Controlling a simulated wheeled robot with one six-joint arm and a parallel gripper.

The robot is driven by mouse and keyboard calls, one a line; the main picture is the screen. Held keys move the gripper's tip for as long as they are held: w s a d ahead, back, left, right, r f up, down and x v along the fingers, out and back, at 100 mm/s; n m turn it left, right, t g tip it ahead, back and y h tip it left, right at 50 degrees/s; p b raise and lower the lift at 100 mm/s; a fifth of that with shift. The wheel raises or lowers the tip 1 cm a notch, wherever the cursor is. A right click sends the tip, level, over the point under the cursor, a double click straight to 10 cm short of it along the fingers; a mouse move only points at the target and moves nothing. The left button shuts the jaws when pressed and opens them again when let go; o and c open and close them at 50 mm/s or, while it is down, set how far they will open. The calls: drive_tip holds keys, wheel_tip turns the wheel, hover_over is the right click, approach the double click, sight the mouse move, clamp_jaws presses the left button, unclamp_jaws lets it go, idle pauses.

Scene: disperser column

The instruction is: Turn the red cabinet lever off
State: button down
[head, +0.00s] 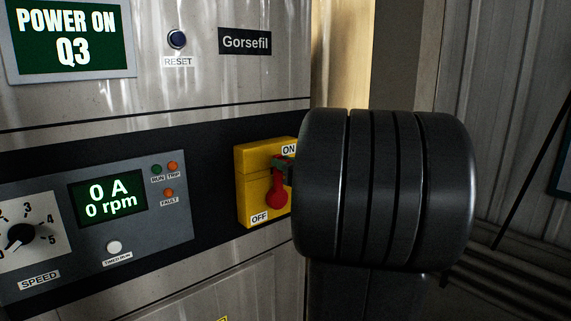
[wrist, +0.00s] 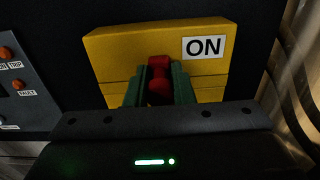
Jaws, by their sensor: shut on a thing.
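The red lever (head: 276,192) is on a yellow switch box (head: 250,184) on the cabinet front. The lever points up, with its upper end beside the ON label (head: 289,150); the OFF label (head: 259,218) is at the lower left of the box. My gripper (wrist: 159,88) is shut on the red lever (wrist: 158,68), with a green finger on each side of it in the wrist view. In the head view my dark arm link hides the right edge of the box and most of the gripper.
A control panel (head: 95,225) left of the box has a speed knob (head: 20,236) and a display (head: 108,198) reading 0 A, 0 rpm. Above are a POWER ON Q3 screen (head: 67,36) and a RESET button (head: 177,39). A corrugated wall (head: 505,90) is at right.

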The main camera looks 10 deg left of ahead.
drive_tip(key=shift+s, duration=0.1)
drive_tip(key=n+b, duration=0.1)
drive_tip(key=s+a+n+b, duration=0.1)
drive_tip(key=b, duration=0.1)
drive_tip(key=shift+s+a+f, duration=0.15)
drive_tip(key=shift+s+f, duration=0.1)
drive_tip(key=shift+f, duration=0.1)
drive_tip(key=s+a+n+b, duration=0.1)
drive_tip(key=n+b, duration=0.1)
drive_tip(key=s+a+f+n+b, duration=0.1)
drive_tip(key=b, duration=0.1)
drive_tip(key=s+a+f+n+b, duration=0.1)
drive_tip(key=n+b, duration=0.1)
drive_tip(key=b, duration=0.1)
drive_tip(key=shift+s+f+n, duration=0.2)
drive_tip(key=shift+s+n, duration=0.1)
drive_tip(key=shift+s, duration=0.1)
drive_tip(key=s+f+n+b, duration=0.1)
drive_tip(key=f+n+b, duration=0.1)
drive_tip(key=b, duration=0.3)
drive_tip(key=s+a+f+n+b, duration=0.1)
drive_tip(key=f+n+b, duration=0.2)
drive_tip(key=n+b, duration=0.2)
drive_tip(key=s+a+f+n+b, duration=0.1)
drive_tip(key=f+n+b, duration=0.2)
drive_tip(key=b, duration=0.3)
drive_tip(key=shift+s+a+f, duration=0.1)
drive_tip(key=shift+s+a, duration=0.05)
drive_tip(key=shift+a, duration=0.1)
drive_tip(key=shift+n, duration=0.3)
